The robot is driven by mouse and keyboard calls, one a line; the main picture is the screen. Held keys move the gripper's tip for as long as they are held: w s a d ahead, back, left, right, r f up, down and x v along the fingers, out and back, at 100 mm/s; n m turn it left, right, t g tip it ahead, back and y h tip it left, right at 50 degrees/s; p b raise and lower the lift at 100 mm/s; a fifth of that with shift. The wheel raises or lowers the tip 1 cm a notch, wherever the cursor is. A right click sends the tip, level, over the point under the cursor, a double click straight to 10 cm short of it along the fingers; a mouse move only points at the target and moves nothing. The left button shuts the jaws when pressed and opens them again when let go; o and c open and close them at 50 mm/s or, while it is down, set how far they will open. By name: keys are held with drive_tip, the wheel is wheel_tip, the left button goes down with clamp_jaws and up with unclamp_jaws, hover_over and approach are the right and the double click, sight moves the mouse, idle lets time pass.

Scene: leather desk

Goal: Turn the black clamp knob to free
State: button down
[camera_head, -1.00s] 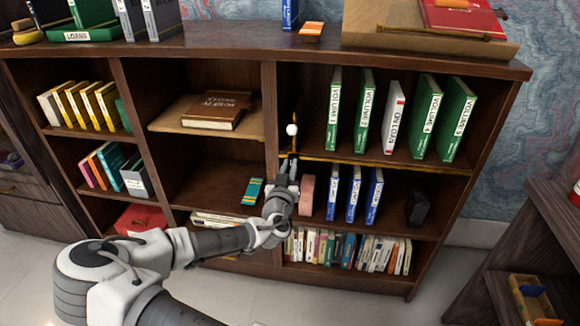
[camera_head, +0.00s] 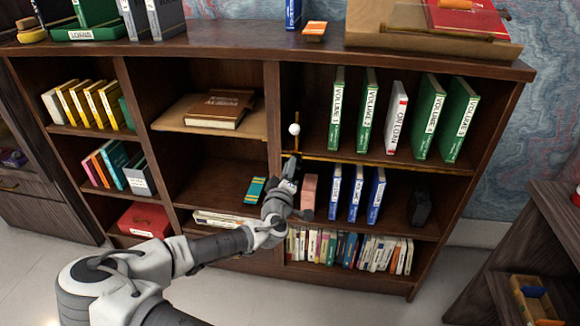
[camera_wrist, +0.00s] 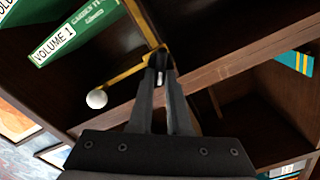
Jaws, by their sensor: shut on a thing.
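My gripper (camera_head: 291,168) is at the front edge of the right bay's middle shelf, below a brass rod. In the wrist view the two fingers of my gripper (camera_wrist: 160,76) are closed around the small black clamp knob (camera_wrist: 160,61) where the brass parts meet. The fingers hide most of the knob, so its turn angle cannot be read. The brass rail (camera_head: 400,164) runs along the shelf edge. A white ball (camera_head: 294,129) sits at the end of the brass rod; it also shows in the wrist view (camera_wrist: 97,99), left of the fingers.
Green volumes (camera_head: 369,110) and a white book (camera_head: 396,117) stand on the shelf right of the rod. Below are a pink block (camera_head: 310,190) and blue books (camera_head: 355,193). The bay's upright divider (camera_head: 272,110) is close to the gripper.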

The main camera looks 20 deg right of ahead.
drive_tip(key=n, duration=0.6)
drive_tip(key=shift+w+a+f, duration=0.1)
drive_tip(key=shift+f, duration=0.2)
idle(0.4)
drive_tip(key=c, duration=0.9)
unclamp_jaws()
drive_tip(key=shift+o, duration=0.2)
drive_tip(key=p+v, duration=0.2)
drive_tip(key=v, duration=1.5)
drive_tip(key=shift+a, duration=0.15)
